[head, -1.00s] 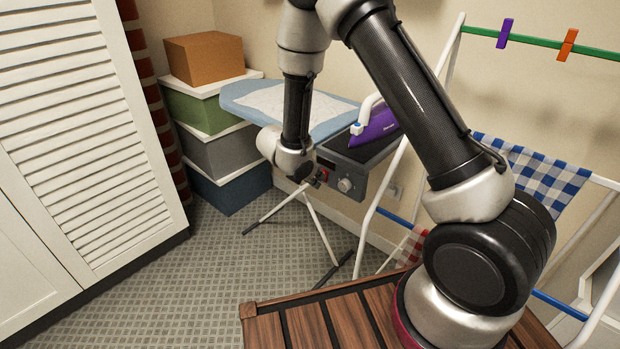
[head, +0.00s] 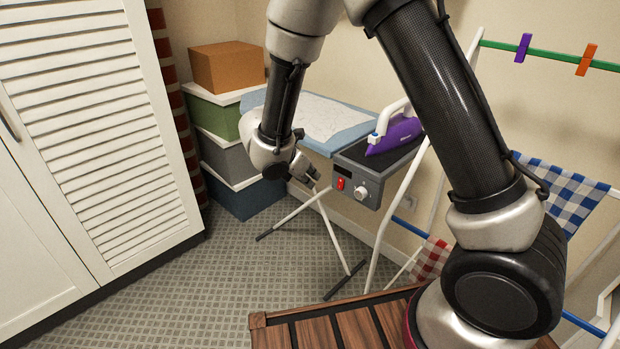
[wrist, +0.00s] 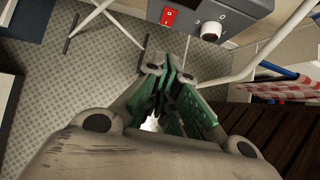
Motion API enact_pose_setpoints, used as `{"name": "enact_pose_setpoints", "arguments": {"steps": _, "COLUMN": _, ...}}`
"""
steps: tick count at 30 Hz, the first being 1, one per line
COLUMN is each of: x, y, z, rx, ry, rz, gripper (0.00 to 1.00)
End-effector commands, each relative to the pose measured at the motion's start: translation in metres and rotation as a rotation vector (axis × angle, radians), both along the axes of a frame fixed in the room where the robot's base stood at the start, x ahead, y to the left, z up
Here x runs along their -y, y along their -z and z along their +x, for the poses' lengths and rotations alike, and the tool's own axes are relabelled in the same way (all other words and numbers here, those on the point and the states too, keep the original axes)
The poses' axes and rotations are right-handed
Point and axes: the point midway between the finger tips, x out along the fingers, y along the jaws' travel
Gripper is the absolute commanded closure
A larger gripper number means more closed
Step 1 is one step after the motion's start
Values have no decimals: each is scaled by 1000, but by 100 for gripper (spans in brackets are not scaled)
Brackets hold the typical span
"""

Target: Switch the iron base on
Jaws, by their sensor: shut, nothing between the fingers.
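The iron base (head: 376,165) is a dark grey box at the near end of the ironing board. In the wrist view the switch (wrist: 168,17) and knob (wrist: 211,31) show at the top. I cannot tell which way the rocker is tipped. A purple iron (head: 396,135) rests on the base. My gripper (head: 312,176) is shut and empty, left of the switch and apart from it. Its green-padded fingers (wrist: 162,78) are together in the wrist view.
The blue ironing board (head: 350,133) stands on thin white legs. Stacked boxes (head: 240,165) are behind my gripper at left, beside a white louvred cupboard (head: 100,120). A white drying rack (head: 400,185) with checked cloths is at right. Carpet (head: 240,285) in front is clear.

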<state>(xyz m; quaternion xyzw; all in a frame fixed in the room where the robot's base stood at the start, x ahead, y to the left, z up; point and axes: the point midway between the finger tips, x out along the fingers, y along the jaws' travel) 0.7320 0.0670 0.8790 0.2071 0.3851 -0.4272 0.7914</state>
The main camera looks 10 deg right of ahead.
Motion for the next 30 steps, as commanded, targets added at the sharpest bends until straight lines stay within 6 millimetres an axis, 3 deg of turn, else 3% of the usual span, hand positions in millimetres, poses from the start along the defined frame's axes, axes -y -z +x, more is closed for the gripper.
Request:
{"name": "enact_pose_setpoints", "arguments": {"steps": 20, "x": 0, "y": 20, "z": 1, "rx": -2, "ry": 3, "rz": 1, "gripper": 100}}
{"name": "enact_pose_setpoints", "arguments": {"steps": 30, "x": 34, "y": 71, "z": 21, "rx": -5, "ry": 5, "rz": 1, "gripper": 100}}
